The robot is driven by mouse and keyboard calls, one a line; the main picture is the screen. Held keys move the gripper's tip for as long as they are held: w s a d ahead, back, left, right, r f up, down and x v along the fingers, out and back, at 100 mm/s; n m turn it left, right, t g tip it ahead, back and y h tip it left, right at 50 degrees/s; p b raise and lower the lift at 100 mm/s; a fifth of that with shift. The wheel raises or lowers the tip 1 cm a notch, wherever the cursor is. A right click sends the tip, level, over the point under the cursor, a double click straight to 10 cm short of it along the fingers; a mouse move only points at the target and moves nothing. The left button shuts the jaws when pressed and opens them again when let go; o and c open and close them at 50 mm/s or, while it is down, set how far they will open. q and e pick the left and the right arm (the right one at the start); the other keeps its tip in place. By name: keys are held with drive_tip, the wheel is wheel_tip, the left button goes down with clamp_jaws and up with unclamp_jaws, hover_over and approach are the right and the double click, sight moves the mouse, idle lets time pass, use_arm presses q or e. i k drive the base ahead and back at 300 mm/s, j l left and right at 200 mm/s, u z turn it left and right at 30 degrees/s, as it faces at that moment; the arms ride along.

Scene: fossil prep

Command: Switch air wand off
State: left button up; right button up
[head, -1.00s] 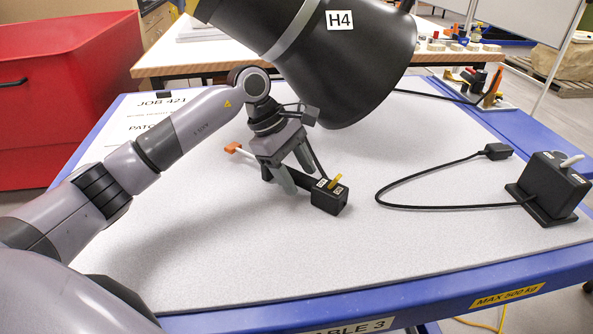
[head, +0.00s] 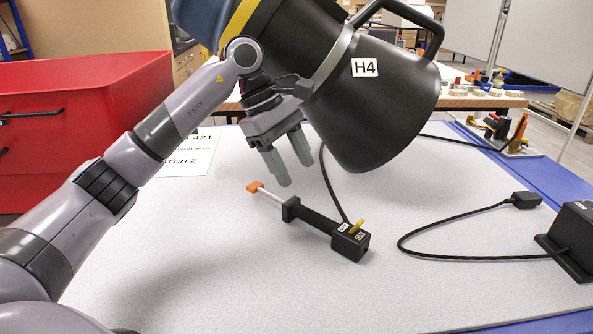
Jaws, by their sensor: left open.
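The air wand (head: 318,220) lies on the grey table top. It has a black body, a thin light tube with an orange tip at its left end, and a block at its right end. A yellow switch lever (head: 356,227) stands up from that block, between two small white labels too small to read. A black cable runs from the block up behind the hood. My left gripper (head: 295,172) is open and empty, above and behind the wand's tube, apart from it. My right gripper is not in view.
A large black hood marked H4 (head: 390,105) hangs over the table, close to my left gripper. A black box (head: 575,240) with a cable and plug (head: 526,200) sits at the right. A paper sheet (head: 185,155) lies at the back left. The front of the table is clear.

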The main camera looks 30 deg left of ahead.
sight(361, 221)
drive_tip(key=k+l, duration=0.2)
drive_tip(key=k, duration=0.3)
drive_tip(key=k+l, duration=0.15)
drive_tip(key=k, duration=0.3)
